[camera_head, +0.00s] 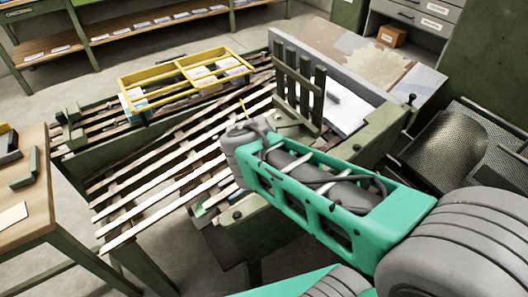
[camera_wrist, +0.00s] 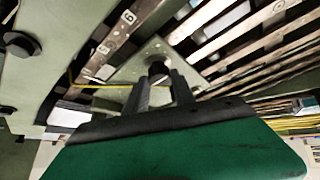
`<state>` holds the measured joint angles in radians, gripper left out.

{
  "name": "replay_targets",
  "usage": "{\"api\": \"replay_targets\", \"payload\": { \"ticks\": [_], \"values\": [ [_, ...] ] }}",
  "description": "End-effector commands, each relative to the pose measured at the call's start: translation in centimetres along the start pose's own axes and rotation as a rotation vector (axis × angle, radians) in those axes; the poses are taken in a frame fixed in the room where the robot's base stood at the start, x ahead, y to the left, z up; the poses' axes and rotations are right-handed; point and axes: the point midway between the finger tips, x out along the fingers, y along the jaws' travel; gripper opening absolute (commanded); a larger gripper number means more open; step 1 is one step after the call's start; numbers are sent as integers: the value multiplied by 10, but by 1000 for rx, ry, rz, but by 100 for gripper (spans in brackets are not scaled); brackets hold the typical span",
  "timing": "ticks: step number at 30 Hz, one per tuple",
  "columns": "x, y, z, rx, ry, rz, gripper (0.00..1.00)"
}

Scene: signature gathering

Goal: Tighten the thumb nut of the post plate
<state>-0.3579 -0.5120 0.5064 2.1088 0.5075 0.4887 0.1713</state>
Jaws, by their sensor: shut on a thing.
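In the wrist view the post plate (camera_wrist: 132,70) is a pale green metal plate lying against the slatted bed. The thumb nut (camera_wrist: 157,69) is a small dark knob on it. My gripper (camera_wrist: 160,80) is shut on this nut, its two dark fingers on either side; they hide much of the nut. In the head view the plate (camera_head: 287,122) shows beside upright green posts (camera_head: 298,85), just beyond my wrist. My own arm hides the fingers and the nut there. How tight the nut sits cannot be seen.
The slatted bed (camera_head: 165,160) spreads to the left, with a yellow frame (camera_head: 186,75) holding papers at its back. A wooden table (camera_head: 30,208) stands at the left. A dark mesh tray (camera_head: 450,140) is at the right. A number strip (camera_wrist: 120,30) runs near the plate.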

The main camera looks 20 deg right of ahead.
Motion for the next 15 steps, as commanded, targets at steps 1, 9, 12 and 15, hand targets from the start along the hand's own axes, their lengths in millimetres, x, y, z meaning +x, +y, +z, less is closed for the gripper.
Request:
{"api": "replay_targets", "payload": {
  "ticks": [1, 9, 12, 15],
  "values": [
    [0, 0, 0, 2, 1, 1, 0],
    [0, 0, 0, 1, 0, 1, 38],
    [0, 0, 0, 1, 0, 0, 46],
    [0, 0, 0, 0, 0, 0, 52]
  ]
}}
